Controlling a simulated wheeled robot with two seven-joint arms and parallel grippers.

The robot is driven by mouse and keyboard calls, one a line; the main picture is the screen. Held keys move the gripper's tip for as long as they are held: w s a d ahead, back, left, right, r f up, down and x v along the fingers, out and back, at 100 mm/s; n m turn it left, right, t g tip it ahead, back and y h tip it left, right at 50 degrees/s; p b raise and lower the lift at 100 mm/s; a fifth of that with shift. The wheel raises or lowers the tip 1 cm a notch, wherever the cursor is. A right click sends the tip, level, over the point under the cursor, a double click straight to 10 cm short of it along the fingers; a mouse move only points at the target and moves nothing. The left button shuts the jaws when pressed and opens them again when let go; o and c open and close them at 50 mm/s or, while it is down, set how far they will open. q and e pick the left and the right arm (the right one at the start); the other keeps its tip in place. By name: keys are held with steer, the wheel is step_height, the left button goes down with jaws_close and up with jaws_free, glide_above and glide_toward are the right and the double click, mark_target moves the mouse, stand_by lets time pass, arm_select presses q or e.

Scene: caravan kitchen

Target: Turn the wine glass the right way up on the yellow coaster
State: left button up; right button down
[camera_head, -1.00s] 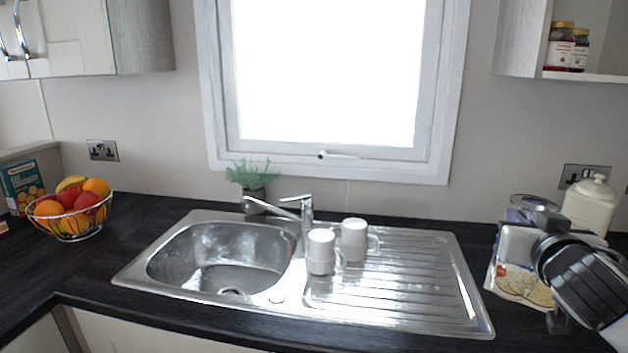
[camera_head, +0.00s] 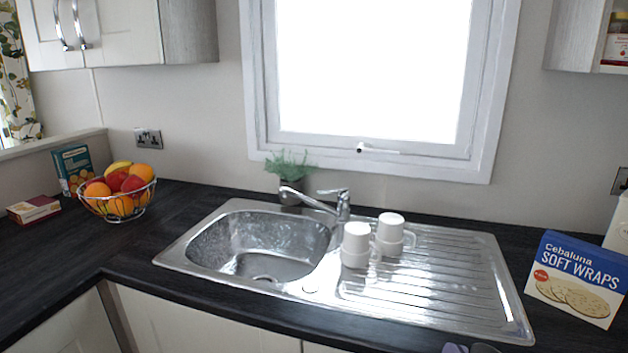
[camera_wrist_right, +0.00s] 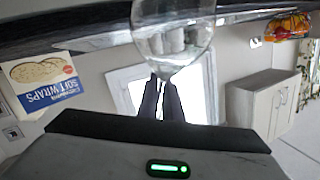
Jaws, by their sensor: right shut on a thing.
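The wine glass (camera_wrist_right: 174,30) is clear and fills the top middle of the right wrist view. That view is upside down, so the bowl hangs downward from the fingers; its rim is cut off. My right gripper (camera_wrist_right: 163,88) is shut on the glass at the narrow end of its bowl. In the head view only small purplish-grey tips of the right gripper (camera_head: 468,349) show at the bottom edge, in front of the counter. The yellow coaster is not in view. My left gripper is not in view.
Two white mugs (camera_head: 356,244) stand on the sink's ribbed drainer (camera_head: 440,285). A Soft Wraps box (camera_head: 575,278) stands upright on the right counter. A fruit bowl (camera_head: 118,200) and small boxes are at the left. The dark counter (camera_head: 60,270) at the left front is clear.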

steer(key=m+t, duration=0.1)
steer(key=m, duration=1)
steer(key=m+t+h+p, duration=0.1)
steer(key=m, duration=1)
steer(key=m+t, duration=0.1)
steer(key=m, duration=1)
steer(key=shift+a+f, duration=0.15)
